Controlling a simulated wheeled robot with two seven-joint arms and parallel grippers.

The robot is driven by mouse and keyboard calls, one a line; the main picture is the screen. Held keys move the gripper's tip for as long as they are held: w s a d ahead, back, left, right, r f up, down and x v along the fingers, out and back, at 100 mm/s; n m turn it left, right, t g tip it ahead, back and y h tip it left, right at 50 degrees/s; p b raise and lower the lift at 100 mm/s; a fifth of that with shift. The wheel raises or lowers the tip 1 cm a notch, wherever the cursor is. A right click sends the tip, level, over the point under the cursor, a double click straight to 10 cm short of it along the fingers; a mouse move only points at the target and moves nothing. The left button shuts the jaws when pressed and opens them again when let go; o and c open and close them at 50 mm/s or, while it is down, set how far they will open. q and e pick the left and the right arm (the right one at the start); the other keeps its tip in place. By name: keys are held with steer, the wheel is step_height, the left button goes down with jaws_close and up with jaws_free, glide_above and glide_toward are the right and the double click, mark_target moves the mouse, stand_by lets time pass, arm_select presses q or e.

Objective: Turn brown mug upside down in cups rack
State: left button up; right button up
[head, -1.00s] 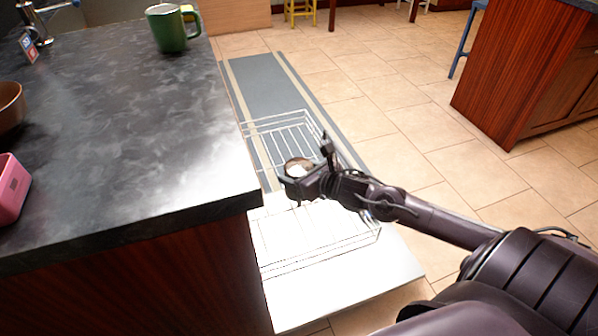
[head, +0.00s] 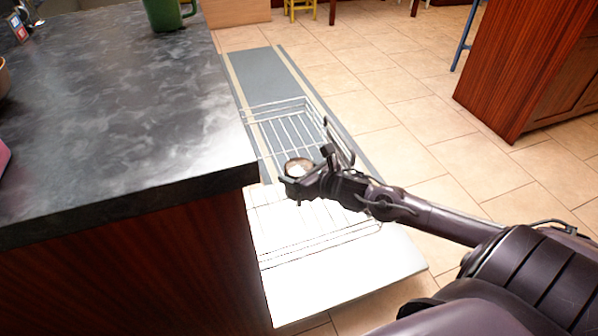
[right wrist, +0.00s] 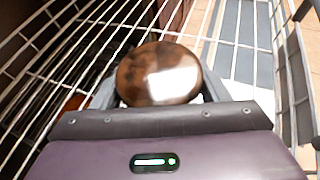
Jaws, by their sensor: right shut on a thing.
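The brown mug (head: 298,166) is held in my right gripper (head: 300,181), inside the wire cups rack (head: 277,105). In the head view it shows as a small round brown shape with a bright patch, and I cannot tell whether that is its opening or its base. In the right wrist view the mug (right wrist: 158,73) shows a round, glossy brown face between the two grey fingers, with rack wires around it. Whether the mug touches the rack floor is unclear. My left gripper is out of view.
A dark stone counter (head: 130,110) stands left, its edge close beside the rack. A green mug (head: 163,14) stands on its far end. The rack is above a white panel (head: 340,285). Tiled floor (head: 400,120) is open to the right, before a wooden cabinet (head: 520,70).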

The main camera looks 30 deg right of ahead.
steer(key=o, duration=1.4)
steer(key=shift+r, duration=0.1)
steer(key=shift+c, duration=0.2)
steer(key=shift+s, duration=0.15)
steer(key=shift+s+d, duration=0.1)
steer(key=shift+s, duration=0.15)
steer(key=p+v, duration=0.2)
steer(key=v, duration=0.3)
steer(key=shift+s+r, duration=0.15)
steer(key=shift+r, duration=0.05)
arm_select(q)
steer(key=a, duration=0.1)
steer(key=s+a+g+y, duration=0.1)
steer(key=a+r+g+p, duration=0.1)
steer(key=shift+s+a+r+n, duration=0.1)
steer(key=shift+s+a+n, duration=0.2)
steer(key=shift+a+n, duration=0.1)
arm_select(e)
steer(key=shift+v, duration=0.8)
steer(key=shift+r, duration=0.1)
